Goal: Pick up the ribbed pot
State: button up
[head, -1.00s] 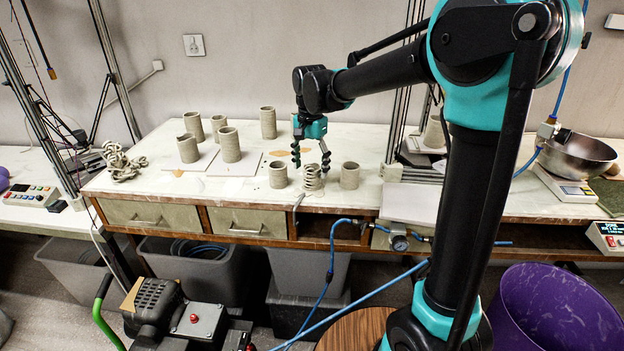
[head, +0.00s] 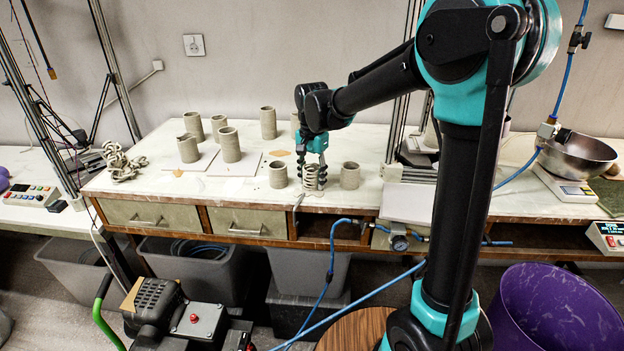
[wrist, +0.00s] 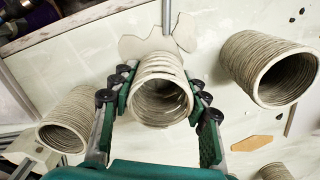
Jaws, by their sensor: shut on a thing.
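The ribbed pot (head: 310,178) is a small pale grey clay cylinder with coarse, open-looking coils. It stands upright near the front edge of the white table. My gripper (head: 311,165) reaches down over it, with one finger on each side. In the wrist view the ribbed pot (wrist: 160,92) lies between the dark-padded fingers of my gripper (wrist: 160,96), which are shut on its outer wall. The pot appears still on the table, though its base is hard to make out.
One clay pot (head: 278,175) stands close to the left and another (head: 349,176) close to the right. Several taller pots (head: 230,145) stand farther back left, some on white boards. A coiled clay heap (head: 122,162) lies at the far left. The table between is mostly clear.

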jog(key=shift+r, duration=0.15)
jog(key=shift+c, duration=0.4)
notch_tip(320, 180, up, 20)
dwell(0.4)
